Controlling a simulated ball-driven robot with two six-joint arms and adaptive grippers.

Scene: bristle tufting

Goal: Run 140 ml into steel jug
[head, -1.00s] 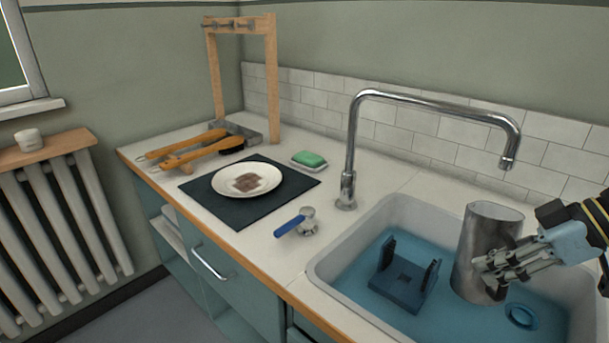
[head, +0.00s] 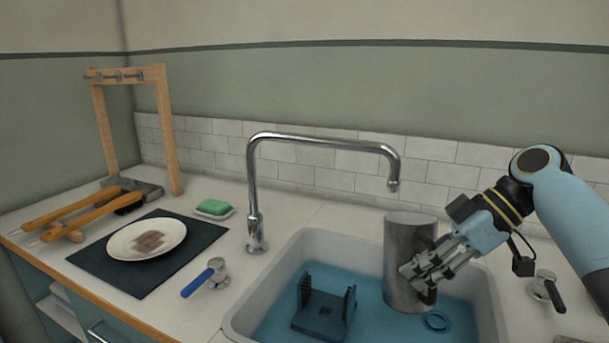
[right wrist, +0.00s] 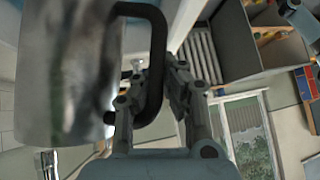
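The steel jug (head: 398,250), a tall grey cylinder, stands upright in the sink's right part. My right gripper (head: 420,272) is at its right front side. In the right wrist view the jug (right wrist: 65,70) fills the left, and its black handle (right wrist: 157,60) runs between my two fingers (right wrist: 155,95), which are closed in around it. I cannot tell whether the jug's base touches the sink floor. The chrome tap (head: 254,205) arches over the sink; its spout end (head: 393,185) shows above the jug's rim in the head view. No stream shows. My left gripper is not in view.
A blue lever valve (head: 205,278) is left of the sink (head: 240,320); a black lever valve (head: 546,287) is right. A dark blue stand (head: 322,322) and a ring (head: 436,321) sit in the sink. Plate (head: 120,245), soap (head: 213,207) and brushes (head: 85,215) lie further left.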

